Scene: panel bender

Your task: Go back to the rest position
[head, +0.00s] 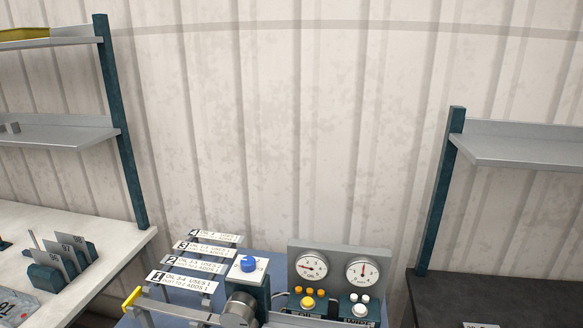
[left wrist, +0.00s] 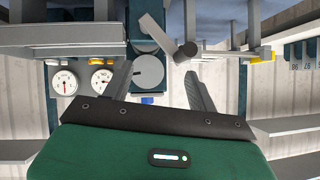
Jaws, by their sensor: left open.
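My left gripper (left wrist: 158,82) shows in the left wrist view with its two fingers spread apart and nothing between them. Its dark bracket and green body fill the lower middle of that view. Beyond the fingers is the panel bender, with a grey round drum (left wrist: 148,72) and a grey lever (left wrist: 172,38). In the head view the machine's gauge panel (head: 336,252), blue knob (head: 248,264) and grey drum (head: 239,309) show at the bottom. Neither gripper shows in the head view, and my right gripper is in no view.
Numbered label strips (head: 183,281) stand left of the knob. A yellow-ended bar (head: 131,298) juts out at the lower left. A pale bench (head: 110,245) with shelves is at left, a dark bench (head: 500,299) with a shelf (head: 520,150) at right. The wall between is bare.

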